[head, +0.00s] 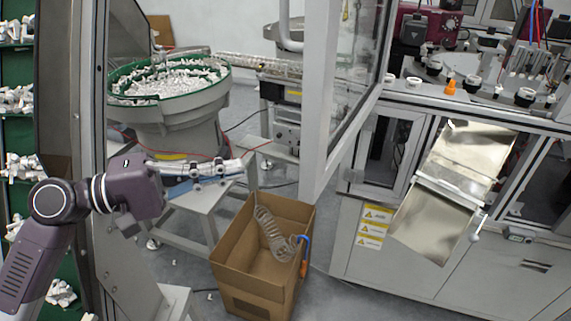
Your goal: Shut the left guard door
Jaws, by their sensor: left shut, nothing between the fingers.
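The left guard door (319,95) is a pale metal frame with a clear pane. It stands open, swung out from the machine toward me, with its lower corner above the cardboard box. My left gripper (238,167) reaches in from the left, with its fingers pointing right. It is shut and empty, and a clear gap separates it from the door frame on its right. The door's upper part runs out of the picture, and I cannot make out a handle. My right gripper is not in view.
An open cardboard box (233,284) holding a coiled hose (270,238) stands on the floor below the door. A bowl feeder (170,112) full of white parts is behind my left gripper. The machine cabinet (400,255) is at right. A tall grey frame (94,150) stands at left.

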